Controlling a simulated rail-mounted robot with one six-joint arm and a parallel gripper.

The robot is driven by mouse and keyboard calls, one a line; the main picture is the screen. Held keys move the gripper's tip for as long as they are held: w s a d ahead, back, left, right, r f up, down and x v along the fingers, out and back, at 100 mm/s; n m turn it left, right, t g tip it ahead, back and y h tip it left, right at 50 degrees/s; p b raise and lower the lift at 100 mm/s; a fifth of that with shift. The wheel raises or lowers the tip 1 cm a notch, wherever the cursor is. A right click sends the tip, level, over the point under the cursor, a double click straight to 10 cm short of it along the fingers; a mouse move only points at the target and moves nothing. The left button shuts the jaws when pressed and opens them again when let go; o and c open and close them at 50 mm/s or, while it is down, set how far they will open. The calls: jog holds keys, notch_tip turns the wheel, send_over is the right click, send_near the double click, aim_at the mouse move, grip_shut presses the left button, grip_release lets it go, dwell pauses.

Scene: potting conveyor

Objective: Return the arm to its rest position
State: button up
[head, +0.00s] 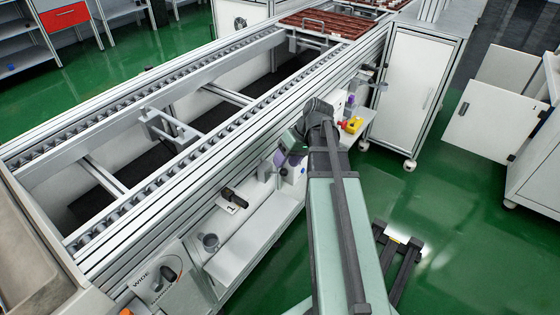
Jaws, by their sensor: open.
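My arm reaches up from the bottom of the head view, right of centre, with a pale green upper link and a dark bar along it. It bends at a dark joint near the conveyor's side. My gripper (290,158) is at the arm's far end, low beside the conveyor (230,110), over the side shelf. It is small and partly hidden by the wrist. The jaws are open and I see nothing held in them.
A yellow and red item (352,125) lies beyond the arm. A brown tray (328,24) sits on the conveyor's far end. A white cabinet (415,85) stands right.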

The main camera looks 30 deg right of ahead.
jog(key=p+v, duration=0.2)
jog(key=v, duration=0.3)
jog(key=shift+r+p, duration=0.1)
jog(key=shift+p, duration=0.25)
